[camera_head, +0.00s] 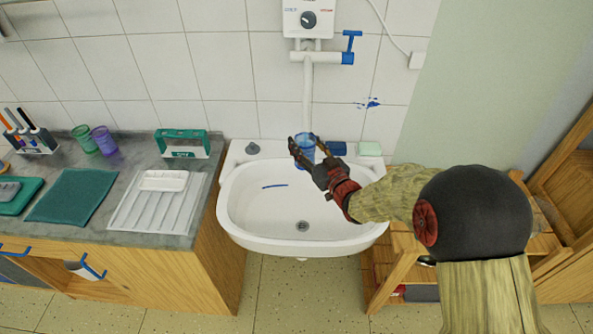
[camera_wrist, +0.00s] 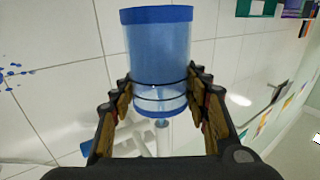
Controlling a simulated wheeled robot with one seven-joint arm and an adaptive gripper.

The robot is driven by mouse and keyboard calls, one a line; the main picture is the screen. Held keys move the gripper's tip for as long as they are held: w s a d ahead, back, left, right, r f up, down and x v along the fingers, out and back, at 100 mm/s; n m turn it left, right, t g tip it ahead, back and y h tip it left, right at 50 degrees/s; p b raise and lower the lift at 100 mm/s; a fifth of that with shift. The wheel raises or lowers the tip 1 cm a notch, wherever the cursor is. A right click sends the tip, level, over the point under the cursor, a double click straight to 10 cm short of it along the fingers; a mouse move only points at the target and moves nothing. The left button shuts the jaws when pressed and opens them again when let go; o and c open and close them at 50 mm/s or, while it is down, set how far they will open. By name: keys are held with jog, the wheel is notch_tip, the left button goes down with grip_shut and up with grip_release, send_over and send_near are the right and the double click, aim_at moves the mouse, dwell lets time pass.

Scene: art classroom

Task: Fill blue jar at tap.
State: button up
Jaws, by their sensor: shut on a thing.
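The blue jar (camera_head: 305,143) is a see-through blue cup held over the back of the white sink (camera_head: 232,205). My gripper (camera_head: 303,156) is shut on it, with a finger on either side. In the wrist view the jar (camera_wrist: 157,45) fills the middle, between both fingers of my gripper (camera_wrist: 160,84). It has a solid blue band and a clearer part with dark rings. The tap's white pipe (camera_head: 308,85) runs down the wall above the jar, with a blue lever (camera_head: 350,45) at its right.
A white heater box (camera_head: 308,18) hangs above the pipe. A blue sponge (camera_head: 337,148) and a pale green soap block (camera_head: 369,149) lie on the sink's rear ledge. The left counter (camera_head: 60,205) holds green and purple cups, a drying rack and a green box.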

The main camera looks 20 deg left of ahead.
jog(key=shift+s, duration=0.1)
jog(key=s, duration=0.7)
jog(key=shift+s+a+b, duration=0.15)
jog(key=shift+a+b, duration=0.1)
jog(key=shift+b, duration=0.15)
dwell(0.6)
jog(key=s, duration=0.7)
jog(key=shift+a+b, duration=0.25)
jog(key=shift+b, duration=0.2)
dwell(0.4)
